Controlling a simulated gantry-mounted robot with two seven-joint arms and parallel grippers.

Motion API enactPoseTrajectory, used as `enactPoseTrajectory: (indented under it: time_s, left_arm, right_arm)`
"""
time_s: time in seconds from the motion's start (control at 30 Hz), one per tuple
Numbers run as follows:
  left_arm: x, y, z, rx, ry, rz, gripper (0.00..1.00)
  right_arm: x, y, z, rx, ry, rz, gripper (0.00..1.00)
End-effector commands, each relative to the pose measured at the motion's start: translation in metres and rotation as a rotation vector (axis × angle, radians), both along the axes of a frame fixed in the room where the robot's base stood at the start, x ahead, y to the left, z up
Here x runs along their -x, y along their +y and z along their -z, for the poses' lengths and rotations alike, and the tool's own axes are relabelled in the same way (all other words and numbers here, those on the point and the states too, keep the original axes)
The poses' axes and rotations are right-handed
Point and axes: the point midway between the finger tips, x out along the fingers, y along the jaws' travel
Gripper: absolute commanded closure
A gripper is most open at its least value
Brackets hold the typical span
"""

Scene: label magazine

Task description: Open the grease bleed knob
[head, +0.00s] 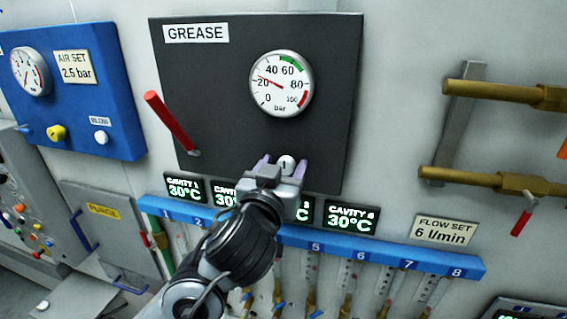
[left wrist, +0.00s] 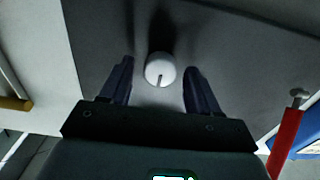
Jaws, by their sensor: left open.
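The grease panel (head: 220,80) is a dark plate with a GREASE label, a round gauge (head: 281,84) and a red lever (head: 172,122). The gauge needle points near 20 bar. The white round knob (head: 286,164) sits low on the panel; in the left wrist view the knob (left wrist: 160,70) shows a dark index line pointing toward the gripper's palm. My left gripper (head: 284,168) is open, with one finger on each side of the knob. In the left wrist view the fingers (left wrist: 159,82) show gaps to the knob on both sides. My right gripper is not in view.
Below the panel are cavity temperature displays (head: 351,218) and a blue numbered manifold (head: 330,246) with flow tubes. A blue air panel (head: 110,75) is at left. Brass pipes (head: 500,92) stick out at right.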

Motion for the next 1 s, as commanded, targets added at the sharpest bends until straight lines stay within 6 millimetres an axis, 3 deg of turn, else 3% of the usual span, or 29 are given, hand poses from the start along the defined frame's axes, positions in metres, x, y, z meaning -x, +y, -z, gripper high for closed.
enactPoseTrajectory:
  time_s: [0.37, 0.73, 1.0]
  left_arm:
    - [-0.0046, -0.0016, 0.0004, 0.001, 0.0, 0.001, 0.38]
    - [-0.0044, -0.0014, 0.0005, 0.001, 0.0, 0.001, 0.92]
    - [-0.0044, -0.0014, 0.0011, -0.024, -0.007, 0.0, 0.92]
  right_arm:
    - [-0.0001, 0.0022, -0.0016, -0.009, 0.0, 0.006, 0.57]
    - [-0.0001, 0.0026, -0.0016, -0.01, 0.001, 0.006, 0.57]
    - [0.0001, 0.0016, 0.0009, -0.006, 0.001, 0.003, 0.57]
